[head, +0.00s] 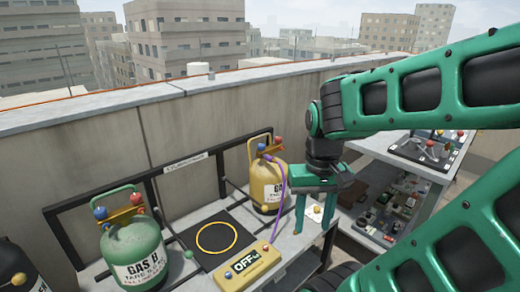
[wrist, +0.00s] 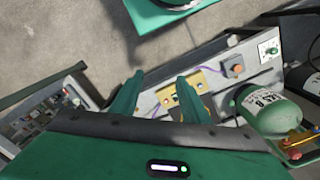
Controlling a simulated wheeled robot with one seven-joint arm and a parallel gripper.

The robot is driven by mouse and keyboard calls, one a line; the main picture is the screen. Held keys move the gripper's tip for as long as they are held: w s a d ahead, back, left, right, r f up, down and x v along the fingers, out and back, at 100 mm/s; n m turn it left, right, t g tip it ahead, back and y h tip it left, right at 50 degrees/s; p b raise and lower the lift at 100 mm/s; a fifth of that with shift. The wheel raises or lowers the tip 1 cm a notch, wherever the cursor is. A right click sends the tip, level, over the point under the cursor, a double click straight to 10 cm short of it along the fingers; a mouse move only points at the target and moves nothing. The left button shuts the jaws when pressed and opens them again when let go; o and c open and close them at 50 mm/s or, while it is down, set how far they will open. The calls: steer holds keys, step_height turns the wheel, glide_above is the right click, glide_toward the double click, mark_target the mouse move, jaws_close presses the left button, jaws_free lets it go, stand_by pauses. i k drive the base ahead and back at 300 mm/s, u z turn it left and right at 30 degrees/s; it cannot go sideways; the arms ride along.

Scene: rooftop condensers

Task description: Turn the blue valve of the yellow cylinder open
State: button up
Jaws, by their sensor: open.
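The yellow cylinder (head: 266,188) stands at the back of the bench in the head view, against the wall. Its blue valve (head: 261,147) is a small knob on the left of its top, with a red knob (head: 278,140) to the right. How far the valve is turned cannot be told. My gripper (head: 313,226) points down, open and empty, to the right of and nearer than the cylinder, apart from it. In the wrist view its two fingers (wrist: 157,80) are spread; the yellow cylinder cannot be made out there.
A yellow box reading OFF (head: 247,263) lies at the bench front, with a purple hose (head: 280,205) rising to the yellow cylinder. A green cylinder (head: 134,252) stands left. A black pad (head: 197,238) lies between. A cluttered shelf unit (head: 405,165) stands right.

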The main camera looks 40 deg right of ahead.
mark_target(261, 146)
steer(key=u, duration=2.35)
steer(key=k, duration=1.25)
steer(key=z, duration=1.65)
steer(key=i, duration=0.15)
steer(key=z, duration=0.6)
